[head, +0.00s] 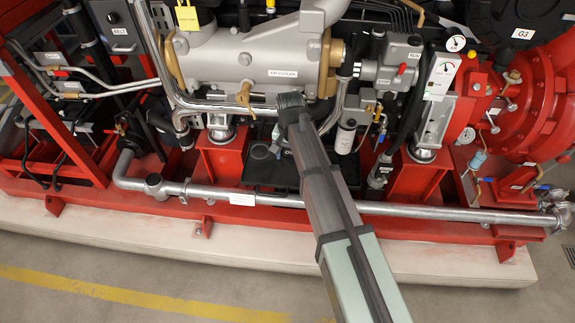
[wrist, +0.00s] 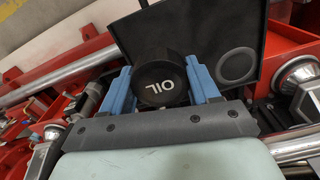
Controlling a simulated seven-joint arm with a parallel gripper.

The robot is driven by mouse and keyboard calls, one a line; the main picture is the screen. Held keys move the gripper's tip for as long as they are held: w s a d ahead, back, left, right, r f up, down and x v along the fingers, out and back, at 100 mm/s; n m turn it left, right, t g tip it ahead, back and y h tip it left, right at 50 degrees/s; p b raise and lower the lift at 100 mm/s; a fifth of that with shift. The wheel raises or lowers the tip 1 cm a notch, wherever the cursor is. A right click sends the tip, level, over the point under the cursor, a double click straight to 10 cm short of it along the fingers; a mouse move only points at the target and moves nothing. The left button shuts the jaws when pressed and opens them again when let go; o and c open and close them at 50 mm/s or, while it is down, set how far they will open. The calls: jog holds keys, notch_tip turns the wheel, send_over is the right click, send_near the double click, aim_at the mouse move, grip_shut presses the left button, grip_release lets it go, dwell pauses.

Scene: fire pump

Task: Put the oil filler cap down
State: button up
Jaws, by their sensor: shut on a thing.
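The oil filler cap (wrist: 160,86) is black and round, with white "OIL" lettering that reads upside down in the wrist view. My gripper (wrist: 161,74) is shut on it, one blue finger on each side. A black tray (wrist: 213,28) lies behind and beyond the cap, with a grey ring (wrist: 237,66) marked on it to the right of the cap. I cannot tell whether the cap touches the tray. In the head view the tray (head: 262,173) shows low in front of the engine, and my arm hides the cap.
A steel pipe (head: 232,197) runs along the front of the red frame, just before the tray. Red mounts (head: 222,152) stand at both sides of the tray. A grey cylinder (head: 250,55) and a white filter (head: 345,137) are close to my arm.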

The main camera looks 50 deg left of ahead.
aim_at(291, 173)
jog(key=shift+f, duration=3.05)
jog(key=shift+f, duration=0.6)
jog(key=o, duration=1.2)
jog(key=shift+o, duration=1.2)
jog(key=shift+d+f, duration=0.1)
jog(key=shift+w+d, duration=0.1)
jog(key=r, duration=1.3)
jog(key=shift+a+r, duration=0.2)
jog(key=shift+r, duration=0.05)
jog(key=shift+f, duration=0.1)
